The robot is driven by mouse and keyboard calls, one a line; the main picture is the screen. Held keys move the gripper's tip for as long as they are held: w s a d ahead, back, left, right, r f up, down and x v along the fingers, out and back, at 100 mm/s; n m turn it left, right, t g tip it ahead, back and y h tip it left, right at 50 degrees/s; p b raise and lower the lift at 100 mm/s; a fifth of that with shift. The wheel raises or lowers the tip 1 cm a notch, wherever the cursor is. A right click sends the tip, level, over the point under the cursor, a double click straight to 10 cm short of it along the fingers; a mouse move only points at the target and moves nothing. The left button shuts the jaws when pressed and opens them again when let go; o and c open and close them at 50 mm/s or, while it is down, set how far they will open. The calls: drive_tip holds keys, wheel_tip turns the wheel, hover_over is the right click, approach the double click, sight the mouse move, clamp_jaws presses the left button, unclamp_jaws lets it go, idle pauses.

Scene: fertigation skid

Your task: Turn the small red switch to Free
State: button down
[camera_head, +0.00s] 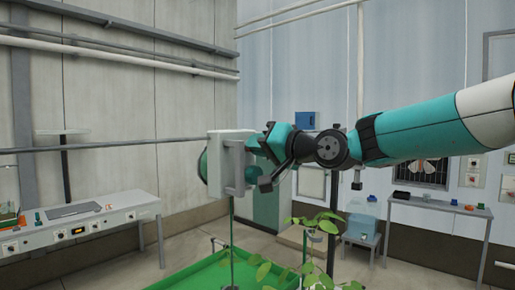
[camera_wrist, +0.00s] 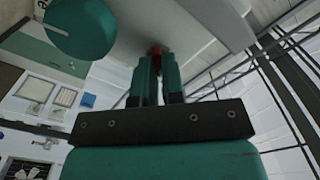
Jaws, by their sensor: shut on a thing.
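The small red switch (camera_wrist: 157,49) shows as a bit of red between my fingertips in the wrist view, mostly hidden by them. It sits on the face of a pale grey box (camera_wrist: 190,30). My gripper (camera_wrist: 157,62) has its two teal fingers shut on the switch. In the head view my gripper (camera_head: 252,143) reaches the right side of the grey box (camera_head: 226,146), and the red switch is hidden there. A large teal round knob (camera_wrist: 80,28) with a pale line is beside my fingers on the same box. The switch's setting cannot be read.
A green tray (camera_head: 195,272) and leafy plants (camera_head: 315,227) are below the box. A bench with controls (camera_head: 85,228) stands left. A grey table (camera_head: 440,205) with small items stands right.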

drive_tip(key=n+b, duration=0.2)
drive_tip(key=b, duration=0.1)
drive_tip(key=shift+f, duration=0.3)
drive_tip(key=n+b, duration=0.2)
drive_tip(key=b, duration=0.1)
drive_tip(key=shift+n+b, duration=0.3)
drive_tip(key=n+b, duration=0.6)
drive_tip(key=shift+s+a+r, duration=0.1)
drive_tip(key=shift+s+r, duration=0.05)
drive_tip(key=n+b, duration=0.2)
drive_tip(key=n, duration=0.1)
drive_tip(key=shift+n, duration=0.3)
drive_tip(key=shift+s+a+r+n+b, duration=0.1)
drive_tip(key=shift+n+b, duration=0.75)
drive_tip(key=shift+n, duration=0.75)
drive_tip(key=c, duration=1.2)
unclamp_jaws()
drive_tip(key=shift+c, duration=0.2)
